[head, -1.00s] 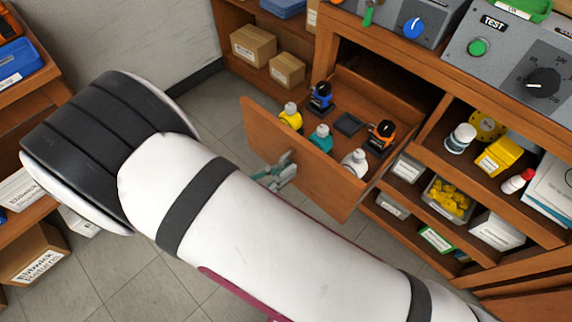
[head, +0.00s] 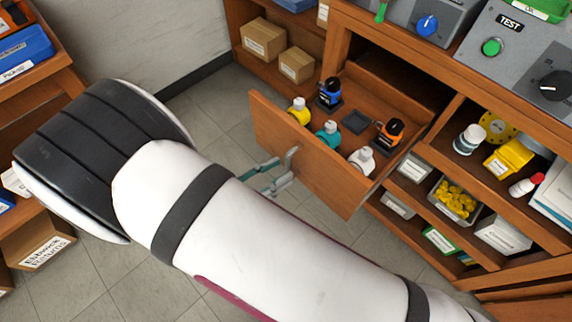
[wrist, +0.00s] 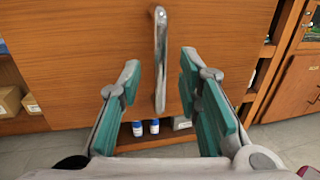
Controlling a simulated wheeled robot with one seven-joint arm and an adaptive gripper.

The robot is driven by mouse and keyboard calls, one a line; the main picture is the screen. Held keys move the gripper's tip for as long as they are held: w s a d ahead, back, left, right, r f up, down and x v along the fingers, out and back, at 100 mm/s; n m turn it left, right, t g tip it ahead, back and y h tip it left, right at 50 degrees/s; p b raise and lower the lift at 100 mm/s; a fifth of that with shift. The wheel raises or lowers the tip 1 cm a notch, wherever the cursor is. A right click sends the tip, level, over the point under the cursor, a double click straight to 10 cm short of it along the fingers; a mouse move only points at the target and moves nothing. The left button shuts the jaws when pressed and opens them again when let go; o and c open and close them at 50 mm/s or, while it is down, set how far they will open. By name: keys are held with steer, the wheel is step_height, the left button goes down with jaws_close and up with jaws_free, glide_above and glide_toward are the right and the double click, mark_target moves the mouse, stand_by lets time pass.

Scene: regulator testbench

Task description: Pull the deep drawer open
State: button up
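The deep drawer stands pulled out from the wooden bench. Its wooden front (head: 318,183) faces my arm, and it also fills much of the wrist view (wrist: 80,60). A grey upright bar handle (wrist: 160,60) is on the drawer front; it shows in the head view too (head: 292,158). My gripper (wrist: 156,85) is open, with a teal-padded finger on each side of the handle's line and gaps to both. In the head view the gripper (head: 266,177) is just in front of the handle, its fingers spread. My forearm hides part of the floor below.
Inside the drawer are yellow (head: 299,112), teal (head: 328,134) and white (head: 362,160) bottles and blue (head: 330,94) and orange (head: 389,134) items. Open shelves with bins stand at right. A side shelf with a returns box (head: 38,243) is at left. Tiled floor lies between.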

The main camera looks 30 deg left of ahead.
steer(key=shift+v, duration=2)
steer(key=shift+s, duration=0.1)
